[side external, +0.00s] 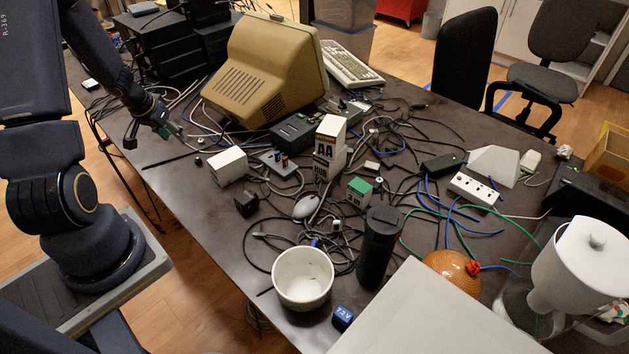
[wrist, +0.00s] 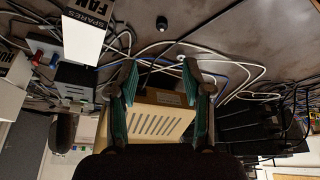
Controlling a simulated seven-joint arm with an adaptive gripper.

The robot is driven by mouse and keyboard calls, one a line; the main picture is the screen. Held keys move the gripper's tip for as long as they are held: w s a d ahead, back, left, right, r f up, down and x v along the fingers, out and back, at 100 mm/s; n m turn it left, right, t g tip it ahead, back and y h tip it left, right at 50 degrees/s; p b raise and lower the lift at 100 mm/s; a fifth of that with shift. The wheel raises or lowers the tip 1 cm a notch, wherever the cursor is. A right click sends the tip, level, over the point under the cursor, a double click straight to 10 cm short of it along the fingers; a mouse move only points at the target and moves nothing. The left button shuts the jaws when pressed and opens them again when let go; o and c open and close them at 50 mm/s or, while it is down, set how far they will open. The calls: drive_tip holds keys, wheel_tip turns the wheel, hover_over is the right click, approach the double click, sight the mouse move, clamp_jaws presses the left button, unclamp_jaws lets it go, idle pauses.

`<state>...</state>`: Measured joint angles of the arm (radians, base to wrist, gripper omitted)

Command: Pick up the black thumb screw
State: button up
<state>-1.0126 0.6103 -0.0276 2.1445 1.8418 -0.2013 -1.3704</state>
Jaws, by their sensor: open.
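A small black piece that looks like the thumb screw (wrist: 162,22) lies on the bare dark tabletop near the top middle of the wrist view. In the side view a small black piece (side external: 198,161), likely the same, lies near the table's left edge, just left of a white box. My gripper (side external: 147,134) is over the table's left edge, up and left of that piece. In the wrist view my gripper (wrist: 161,68) has its two green-padded fingers spread with nothing held between them. The screw is beyond the fingertips, apart from them.
A white box (wrist: 88,22) marked "SPARES FAN" stands left of the screw in the wrist view; it also shows in the side view (side external: 228,166). Loose cables run between the screw and a beige monitor (side external: 265,70). A black adapter (side external: 246,204) lies nearby. Bare tabletop surrounds the screw.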

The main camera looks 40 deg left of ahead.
approach(197, 161)
drive_tip(key=shift+w+f, duration=0.65)
drive_tip(key=shift+f, duration=0.3)
drive_tip(key=shift+a+x, duration=0.2)
drive_tip(key=shift+x, duration=1.3)
drive_tip(key=shift+a+x, duration=0.2)
drive_tip(key=shift+x, duration=1.35)
drive_tip(key=shift+r, duration=0.1)
drive_tip(key=c, duration=0.8)
drive_tip(key=shift+r, duration=0.1)
